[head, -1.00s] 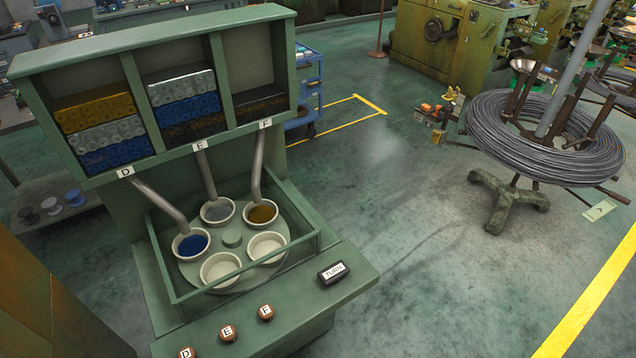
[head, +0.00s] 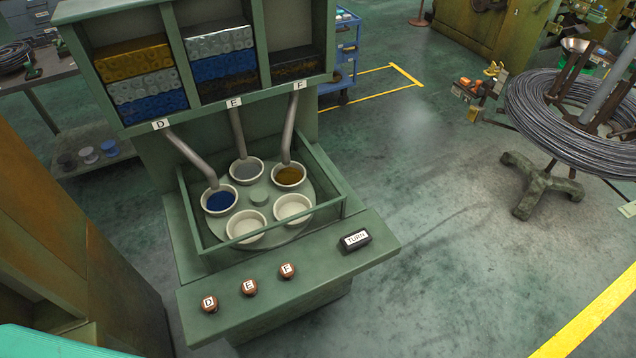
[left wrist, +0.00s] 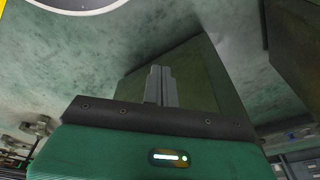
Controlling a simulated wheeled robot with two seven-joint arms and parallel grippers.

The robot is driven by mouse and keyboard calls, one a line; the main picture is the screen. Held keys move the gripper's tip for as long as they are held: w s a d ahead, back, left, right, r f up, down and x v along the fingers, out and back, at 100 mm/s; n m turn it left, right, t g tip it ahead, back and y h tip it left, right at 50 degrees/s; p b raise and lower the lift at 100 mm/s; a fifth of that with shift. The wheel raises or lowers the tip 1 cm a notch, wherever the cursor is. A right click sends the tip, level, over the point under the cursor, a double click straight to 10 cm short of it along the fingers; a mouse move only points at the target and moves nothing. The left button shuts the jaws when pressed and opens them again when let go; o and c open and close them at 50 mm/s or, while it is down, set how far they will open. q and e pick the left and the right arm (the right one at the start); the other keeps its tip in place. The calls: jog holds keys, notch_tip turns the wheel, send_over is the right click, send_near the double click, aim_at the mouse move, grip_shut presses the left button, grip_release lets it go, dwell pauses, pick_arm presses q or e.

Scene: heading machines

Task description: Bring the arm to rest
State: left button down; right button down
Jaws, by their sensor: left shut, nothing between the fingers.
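My left gripper (left wrist: 160,86) shows in the left wrist view, its two grey fingers together with nothing between them. It points over the floor, in front of a dark olive panel (left wrist: 200,75), and touches nothing that I can see. A teal part of my own body shows at the bottom left of the head view. My right gripper is in neither view. The green machine (head: 330,262) stands ahead with buttons D (head: 209,303), E (head: 249,287) and F (head: 288,270) and a black TURN button (head: 355,240). No gripper is near them in the head view.
Bowls sit on the machine's turntable (head: 258,197); three hold blue, grey and golden-brown contents, two look empty. A brown-green cabinet (head: 60,230) stands close at the left. A wire coil (head: 560,120) on a stand is at the right. The floor (head: 450,260) between is open.

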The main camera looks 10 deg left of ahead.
pick_arm(q)
jog(key=s+a+f+g, duration=0.1)
jog(key=s+a+f, duration=0.2)
jog(key=s+f, duration=1.2)
jog(key=shift+s+f, duration=0.35)
jog(key=shift+s, duration=0.55)
